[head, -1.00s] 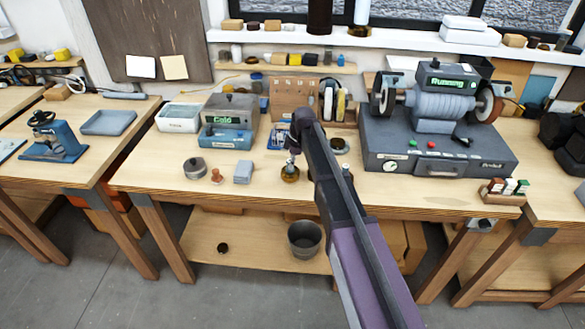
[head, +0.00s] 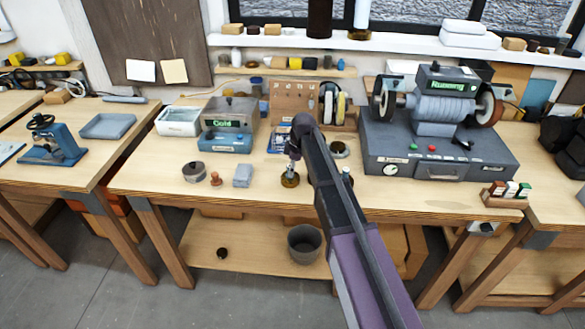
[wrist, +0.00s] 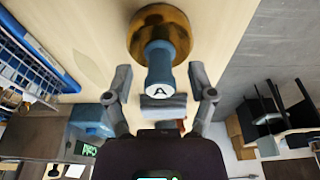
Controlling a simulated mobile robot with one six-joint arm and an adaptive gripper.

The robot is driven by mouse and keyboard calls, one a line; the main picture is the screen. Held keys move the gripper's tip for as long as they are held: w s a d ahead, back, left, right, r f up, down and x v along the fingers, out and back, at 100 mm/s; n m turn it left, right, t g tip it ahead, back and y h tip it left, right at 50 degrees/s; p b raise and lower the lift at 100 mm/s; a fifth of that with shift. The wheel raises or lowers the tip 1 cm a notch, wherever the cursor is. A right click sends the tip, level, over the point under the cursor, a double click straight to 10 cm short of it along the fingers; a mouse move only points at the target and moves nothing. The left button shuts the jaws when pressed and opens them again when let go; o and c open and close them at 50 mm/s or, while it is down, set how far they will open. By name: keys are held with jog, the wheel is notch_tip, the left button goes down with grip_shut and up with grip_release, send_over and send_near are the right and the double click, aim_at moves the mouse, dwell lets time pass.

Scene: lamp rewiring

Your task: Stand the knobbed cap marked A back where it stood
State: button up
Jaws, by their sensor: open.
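The knobbed cap marked A (wrist: 158,65) has a wide brass base and a blue-grey knob with a white end bearing the letter A. In the head view the cap (head: 290,181) appears upright on the middle bench, near its front edge. My gripper (wrist: 160,74) is open in the wrist view, one finger on each side of the knob, with visible gaps. In the head view my gripper (head: 292,164) is directly above the cap. My arm hides part of the bench behind and to the right of it.
A round grey tin (head: 194,172), a small brown stamp-like piece (head: 215,179) and a grey block (head: 243,175) stand left of the cap. A grinder machine (head: 435,150) fills the right side. The bench front (head: 255,192) has bare wood.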

jog(key=shift+r, duration=0.15)
jog(key=p+v, duration=1.2)
dwell(0.7)
dwell(0.8)
jog(key=s+d+m+h, duration=0.1)
jog(key=s+d+m, duration=0.7)
jog(key=s+d, duration=0.2)
jog(key=s+d+m+h, duration=0.1)
jog(key=s+d+m, duration=0.8)
jog(key=s, duration=0.6)
jog(key=shift+s+d+f+m, duration=0.2)
jog(key=shift+s+d+m, duration=0.1)
jog(key=shift+d, duration=0.2)
dwell(0.5)
